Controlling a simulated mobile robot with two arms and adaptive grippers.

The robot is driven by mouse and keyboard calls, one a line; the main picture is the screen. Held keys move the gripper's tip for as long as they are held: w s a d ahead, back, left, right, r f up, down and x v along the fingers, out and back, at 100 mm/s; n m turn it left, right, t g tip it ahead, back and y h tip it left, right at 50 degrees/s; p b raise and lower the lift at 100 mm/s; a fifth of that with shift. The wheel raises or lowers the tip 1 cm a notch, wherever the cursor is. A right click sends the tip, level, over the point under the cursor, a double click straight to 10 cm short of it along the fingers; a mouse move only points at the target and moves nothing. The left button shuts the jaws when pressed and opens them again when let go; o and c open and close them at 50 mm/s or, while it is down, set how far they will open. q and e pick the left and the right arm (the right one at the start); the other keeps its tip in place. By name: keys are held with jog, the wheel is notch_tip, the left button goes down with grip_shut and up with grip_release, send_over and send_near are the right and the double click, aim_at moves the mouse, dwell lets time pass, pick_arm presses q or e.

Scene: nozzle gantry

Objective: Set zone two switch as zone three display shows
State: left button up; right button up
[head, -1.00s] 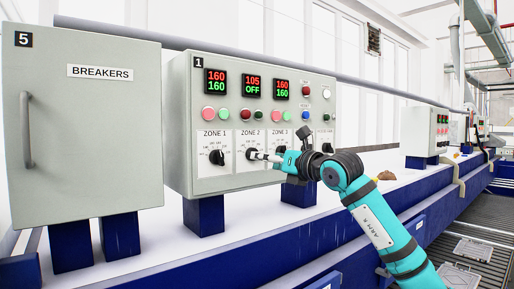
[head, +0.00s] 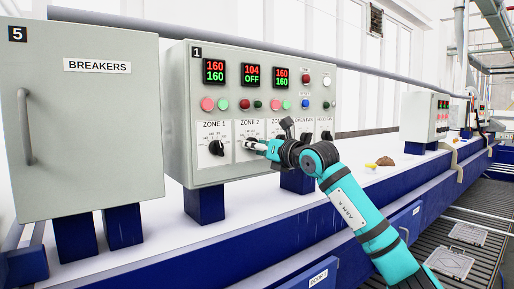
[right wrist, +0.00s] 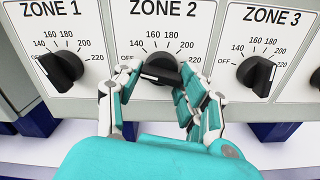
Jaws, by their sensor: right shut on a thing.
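The zone two switch (right wrist: 160,70) is a black knob on a white scale from OFF through 140, 160 and 180 to 220. My right gripper (right wrist: 157,76) is shut on it, one finger on each side; in the head view the gripper (head: 252,146) mostly covers the knob. Its light edge lies toward the left, near the OFF side; its exact setting is partly hidden by the fingers. The zone three display (head: 281,76) reads red 160 over green 160. The zone two display (head: 250,75) reads red 104 over green OFF. My left gripper is not in view.
The zone one knob (right wrist: 62,68) and zone three knob (right wrist: 257,74) flank the gripper closely. Push buttons sit above the scales on the grey control box (head: 180,120). A breaker cabinet (head: 90,150) stands left. Small yellow and brown items lie on the white bench to the right.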

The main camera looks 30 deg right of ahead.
jog(key=c, duration=0.3)
jog(key=shift+f+m+b, duration=0.2)
jog(key=shift+m+b, duration=0.5)
jog(key=shift+b, duration=0.05)
jog(key=shift+c, duration=0.2)
jog(key=shift+a+m+b, duration=0.1)
jog(key=shift+m+b, duration=0.8)
jog(key=shift+m, duration=0.3)
jog(key=m+b, duration=0.1)
jog(key=m, duration=0.2)
jog(key=shift+r+m+b, duration=0.15)
jog(key=shift+m+b, duration=0.15)
jog(key=m+b, duration=0.1)
jog(key=m, duration=0.3)
jog(key=shift+r, duration=0.1)
jog(key=shift+m, duration=0.4)
